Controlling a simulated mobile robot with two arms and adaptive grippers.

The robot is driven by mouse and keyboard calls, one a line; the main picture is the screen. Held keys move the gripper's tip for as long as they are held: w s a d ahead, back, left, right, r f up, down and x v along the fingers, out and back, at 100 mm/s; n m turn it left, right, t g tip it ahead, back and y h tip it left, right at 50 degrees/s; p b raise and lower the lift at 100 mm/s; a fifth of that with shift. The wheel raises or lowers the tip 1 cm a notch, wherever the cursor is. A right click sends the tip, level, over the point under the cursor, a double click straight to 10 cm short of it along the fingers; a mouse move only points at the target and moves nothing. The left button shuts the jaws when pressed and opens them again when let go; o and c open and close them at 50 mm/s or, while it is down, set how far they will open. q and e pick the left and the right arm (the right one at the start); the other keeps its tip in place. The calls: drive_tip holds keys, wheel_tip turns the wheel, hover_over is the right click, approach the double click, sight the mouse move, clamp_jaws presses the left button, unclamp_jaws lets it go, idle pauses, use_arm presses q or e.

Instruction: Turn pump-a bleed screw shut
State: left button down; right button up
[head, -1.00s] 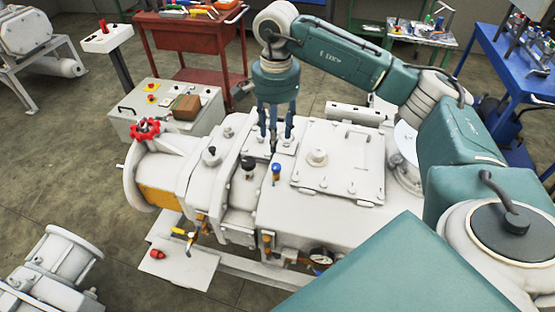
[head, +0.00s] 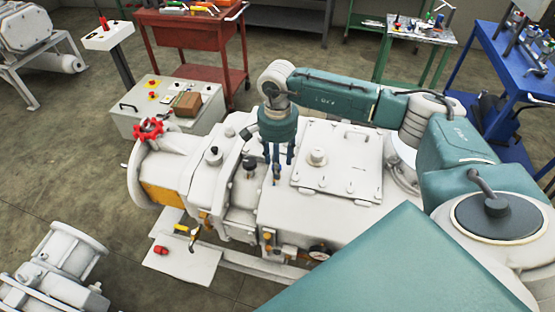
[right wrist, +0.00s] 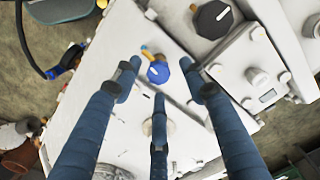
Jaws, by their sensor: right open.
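The white pump (head: 225,180) fills the middle of the head view. A small blue-topped screw (right wrist: 158,72) with a brass-yellow part beside it stands on the pump's top; it looks like the bleed screw. In the head view the fingers mostly hide it. My right gripper (head: 278,162) points down above it. Its three blue fingers are spread open, and in the right wrist view (right wrist: 160,78) the blue head shows between and just beyond their tips. No contact is visible. My left gripper is not in view.
A black knob with a white mark (right wrist: 214,19) stands close to the blue screw. A flat bolted cover (head: 335,165) lies right of the gripper. A red handwheel (head: 147,130) is at the pump's left end. A grey control box (head: 140,120) stands behind.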

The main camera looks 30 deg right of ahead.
clamp_jaws()
drive_tip(key=m+b, duration=0.2)
drive_tip(key=m, duration=0.1)
drive_tip(key=shift+w+d+m+b, duration=0.1)
drive_tip(key=shift+m+b, duration=0.2)
drive_tip(key=shift+b, duration=0.1)
drive_tip(key=m+b, duration=0.2)
drive_tip(key=m, duration=0.2)
drive_tip(key=shift+m, duration=0.3)
drive_tip(key=m+b, duration=0.2)
drive_tip(key=m, duration=0.4)
drive_tip(key=m+b, duration=0.1)
drive_tip(key=m, duration=0.1)
drive_tip(key=shift+s+r+m, duration=0.1)
drive_tip(key=shift+s+m, duration=0.1)
drive_tip(key=shift+m, duration=0.1)
